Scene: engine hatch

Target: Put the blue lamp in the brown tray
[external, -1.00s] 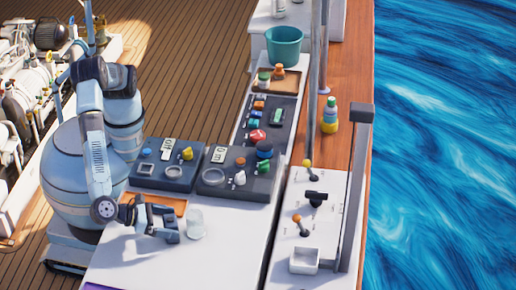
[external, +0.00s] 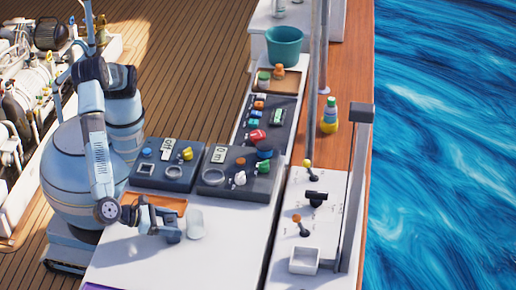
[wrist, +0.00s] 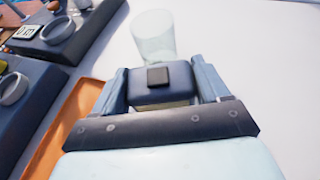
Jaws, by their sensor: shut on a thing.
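My gripper (external: 172,232) is low over the white worktop, its fingers pointing right. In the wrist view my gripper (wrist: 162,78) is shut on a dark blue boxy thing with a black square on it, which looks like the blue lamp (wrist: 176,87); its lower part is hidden. A brown tray (external: 292,88) is at the back, holding an orange and a green item. An orange-brown flat tray or mat (wrist: 70,130) lies beside my gripper.
Two dark control panels (external: 168,176) with knobs stand behind my gripper. A teal bucket (external: 284,46) stands past the brown tray. A yellow-blue bottle (external: 330,118), posts and a white lever console (external: 318,235) are on the right. The front worktop is clear.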

